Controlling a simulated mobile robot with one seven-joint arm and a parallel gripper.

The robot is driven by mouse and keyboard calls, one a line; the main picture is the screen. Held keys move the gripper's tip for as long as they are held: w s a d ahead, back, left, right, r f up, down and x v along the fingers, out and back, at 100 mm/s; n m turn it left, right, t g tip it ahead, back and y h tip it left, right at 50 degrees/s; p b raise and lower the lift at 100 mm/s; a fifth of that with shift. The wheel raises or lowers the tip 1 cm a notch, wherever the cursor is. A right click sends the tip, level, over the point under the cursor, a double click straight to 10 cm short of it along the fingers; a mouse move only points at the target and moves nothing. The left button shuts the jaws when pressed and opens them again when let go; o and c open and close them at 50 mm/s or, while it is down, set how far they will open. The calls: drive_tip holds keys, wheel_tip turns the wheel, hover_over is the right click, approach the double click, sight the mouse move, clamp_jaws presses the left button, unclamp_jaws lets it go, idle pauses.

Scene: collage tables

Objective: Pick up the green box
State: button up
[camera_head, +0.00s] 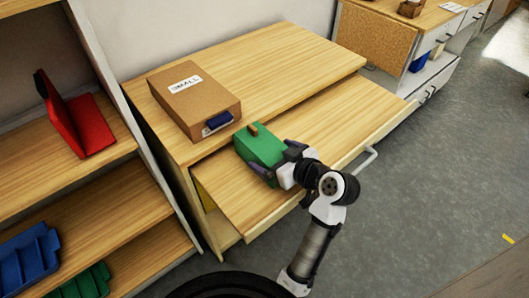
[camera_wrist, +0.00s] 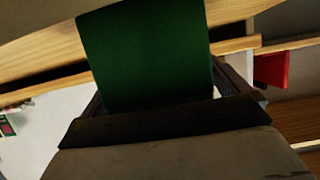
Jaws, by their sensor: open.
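The green box (camera_head: 259,146) sits on the pulled-out wooden board (camera_head: 330,130) of the table, near its left end. A small brown piece (camera_head: 252,129) shows at its far top edge. My gripper (camera_head: 275,162) is at the near end of the box, with its dark fingers open on either side of it. In the wrist view the green box (camera_wrist: 147,55) fills the upper middle, close in front of the gripper. Whether the fingers touch the box is hidden.
A brown cardboard box (camera_head: 190,98) with a label and a blue part (camera_head: 217,122) stands on the tabletop (camera_head: 270,60) just behind. A shelf at left holds a red item (camera_head: 82,122), a blue bin (camera_head: 30,258) and a green bin (camera_head: 88,283). The board's right side is clear.

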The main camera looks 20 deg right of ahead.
drive_tip(key=shift+w+a+f, duration=0.1)
drive_tip(key=shift+w+f, duration=0.05)
drive_tip(key=shift+w, duration=0.15)
drive_tip(key=shift+c, duration=0.4)
drive_tip(key=c, duration=1)
drive_tip(key=shift+o, duration=0.2)
